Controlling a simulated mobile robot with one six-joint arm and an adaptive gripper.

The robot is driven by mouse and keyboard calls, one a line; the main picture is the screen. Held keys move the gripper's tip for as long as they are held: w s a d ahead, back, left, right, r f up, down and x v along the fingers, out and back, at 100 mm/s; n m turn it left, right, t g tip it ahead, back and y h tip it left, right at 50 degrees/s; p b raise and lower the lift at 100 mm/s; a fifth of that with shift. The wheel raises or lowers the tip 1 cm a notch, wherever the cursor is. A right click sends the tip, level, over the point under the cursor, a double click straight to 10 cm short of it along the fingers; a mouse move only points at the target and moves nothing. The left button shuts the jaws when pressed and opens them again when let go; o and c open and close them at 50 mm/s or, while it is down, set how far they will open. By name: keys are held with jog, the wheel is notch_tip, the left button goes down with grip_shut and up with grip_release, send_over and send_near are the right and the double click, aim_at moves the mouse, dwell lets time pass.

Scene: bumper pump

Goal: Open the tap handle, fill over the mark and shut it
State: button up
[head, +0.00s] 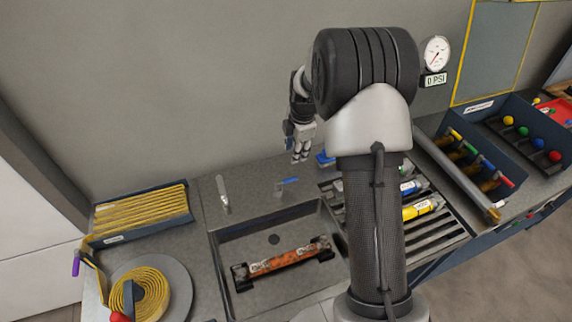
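A blue tap handle (288,181) sits on a small grey valve body on the counter behind the sink (226,275). A pale metal spout (222,191) stands to its left at the sink's back edge. An orange tube (290,257) with pale labels lies across dark supports inside the sink. I cannot see a fill mark or any water. My gripper (300,158) points down above and slightly right of the blue handle, apart from it. Its fingers are too small to tell open from shut, and nothing shows in them.
A gauge (435,54) marked 0 PSI hangs on the wall. A rack (445,235) with blue and yellow tubes stands right of the sink, partly behind my arm. Yellow hose (145,292) and a tray of yellow strips (140,211) lie left. Bins (472,166) are at right.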

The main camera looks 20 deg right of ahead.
aim_at(292, 178)
jog(key=w+f, duration=0.1)
jog(key=f, duration=0.4)
jog(key=w+f+b, duration=0.1)
jog(key=f, duration=1)
jog(key=shift+w+f+b, duration=0.2)
jog(key=shift+w+b, duration=0.15)
jog(key=shift+w, duration=0.05)
jog(key=shift+c, duration=0.6)
grip_shut()
